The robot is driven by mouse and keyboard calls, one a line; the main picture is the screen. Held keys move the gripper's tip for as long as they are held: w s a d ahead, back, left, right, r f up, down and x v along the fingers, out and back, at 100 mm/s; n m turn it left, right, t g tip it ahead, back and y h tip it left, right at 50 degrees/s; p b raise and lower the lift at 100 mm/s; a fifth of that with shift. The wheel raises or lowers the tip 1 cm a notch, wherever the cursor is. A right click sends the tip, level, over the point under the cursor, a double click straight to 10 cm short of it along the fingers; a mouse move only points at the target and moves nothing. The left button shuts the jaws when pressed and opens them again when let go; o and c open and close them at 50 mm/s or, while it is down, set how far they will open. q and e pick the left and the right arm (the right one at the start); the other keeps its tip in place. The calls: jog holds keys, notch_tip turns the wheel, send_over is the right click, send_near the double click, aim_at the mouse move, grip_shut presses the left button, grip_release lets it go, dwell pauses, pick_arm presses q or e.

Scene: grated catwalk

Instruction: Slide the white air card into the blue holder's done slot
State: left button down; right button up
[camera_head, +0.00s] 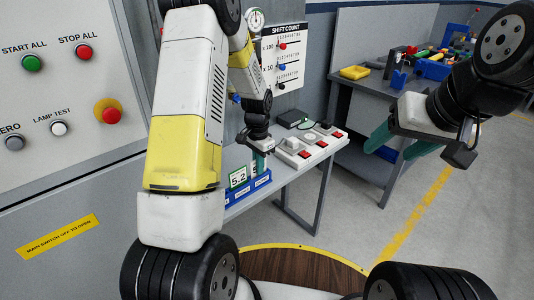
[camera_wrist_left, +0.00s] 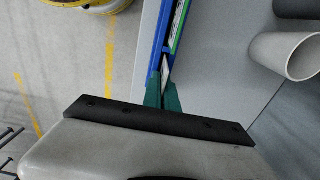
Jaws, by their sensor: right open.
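The blue holder (camera_head: 247,193) stands on the table's left end, with white labels on its front. A white, green-edged card (camera_head: 238,176) reading 5.2 stands upright in its nearer part. A second card (camera_head: 254,169) shows partly behind it, at the farther part. My left gripper (camera_head: 260,162) points down over that farther part. In the left wrist view its green fingers (camera_wrist_left: 162,92) are nearly together on a thin white card edge (camera_wrist_left: 164,66), beside the blue holder (camera_wrist_left: 160,45). How deep that card sits is hidden. My right gripper (camera_head: 393,140) is open and empty, far right of the holder.
A white switch box with red switches (camera_head: 305,154) and a dark box (camera_head: 292,119) are on the table right of the holder. A control panel (camera_head: 60,90) fills the left. A grey pipe (camera_wrist_left: 290,55) is near the holder. Floor on the right is free.

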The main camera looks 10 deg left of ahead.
pick_arm(q)
jog(key=c, duration=1.6)
grip_release()
jog(key=shift+o, duration=0.4)
jog(key=o, duration=0.3)
jog(key=shift+o, duration=0.2)
jog(key=shift+r, duration=0.1)
jog(key=shift+r, duration=3.95)
